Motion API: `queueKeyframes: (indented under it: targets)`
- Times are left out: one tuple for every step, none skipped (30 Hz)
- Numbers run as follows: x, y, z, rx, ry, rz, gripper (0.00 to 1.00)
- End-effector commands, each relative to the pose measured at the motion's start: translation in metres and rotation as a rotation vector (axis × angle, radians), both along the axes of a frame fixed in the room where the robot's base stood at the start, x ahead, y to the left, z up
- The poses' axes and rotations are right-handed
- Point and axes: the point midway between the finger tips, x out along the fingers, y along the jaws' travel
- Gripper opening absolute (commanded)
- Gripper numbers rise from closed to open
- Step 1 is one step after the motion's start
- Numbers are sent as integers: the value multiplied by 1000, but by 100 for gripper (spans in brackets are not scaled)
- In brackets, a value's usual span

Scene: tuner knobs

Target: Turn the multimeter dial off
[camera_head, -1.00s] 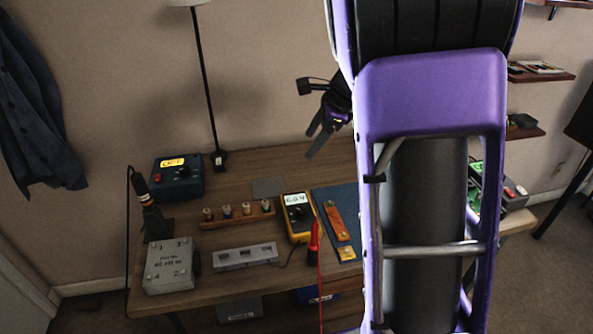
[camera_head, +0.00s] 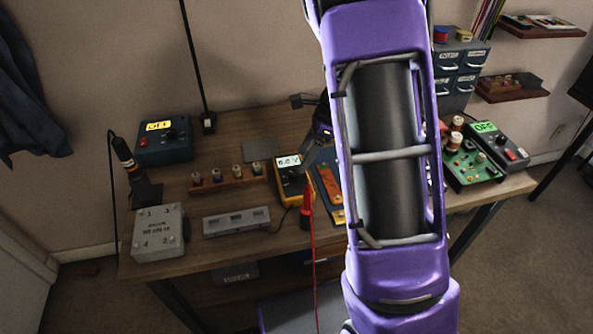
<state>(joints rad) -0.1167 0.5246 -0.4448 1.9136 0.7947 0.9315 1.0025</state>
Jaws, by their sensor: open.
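The yellow multimeter (camera_head: 282,194) lies on the wooden workbench, a little right of the middle. Its display is lit and shows a reading in volts, too small to read surely. Its dial is dark and hard to make out, partly behind the gripper. My gripper (camera_head: 306,163) is open, pointing down and left over the multimeter's right side. Nothing shows between its fingers. I cannot tell whether a fingertip touches the multimeter.
A red probe (camera_head: 306,203) with its cable stands just in front of the multimeter. A knob rack (camera_head: 228,183), a power strip (camera_head: 236,222), a grey box (camera_head: 158,235) and a blue OFF box (camera_head: 164,148) are to the left. A green board (camera_head: 468,163) is on the right.

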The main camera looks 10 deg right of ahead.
Motion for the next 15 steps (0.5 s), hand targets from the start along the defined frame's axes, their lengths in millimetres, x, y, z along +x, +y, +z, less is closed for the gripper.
queueKeyframes:
  targets:
    - [0, 4, -13, 1, 4, 2, 69]
    - [1, 6, -18, 0, 3, 1, 69]
    - [2, 9, -24, 1, 2, 0, 69]
    - [2, 11, -29, 1, 3, 0, 69]
    - [3, 12, -33, 0, 3, 1, 69]
    - [4, 15, -37, 0, 1, 1, 69]
    - [4, 16, -41, 0, 1, 0, 69]
    - [4, 17, -43, 0, 1, 0, 69]
    - [5, 19, -47, 0, 1, 1, 69]
    - [5, 20, -48, 0, 1, 1, 69]
    - [5, 20, -50, 1, 1, 0, 69]
    - [6, 21, -51, 1, 0, 0, 69]
    - [6, 21, -52, 1, -1, 0, 69]
    - [6, 21, -52, 1, -1, 0, 69]
    - [6, 21, -53, 1, -1, 0, 69]
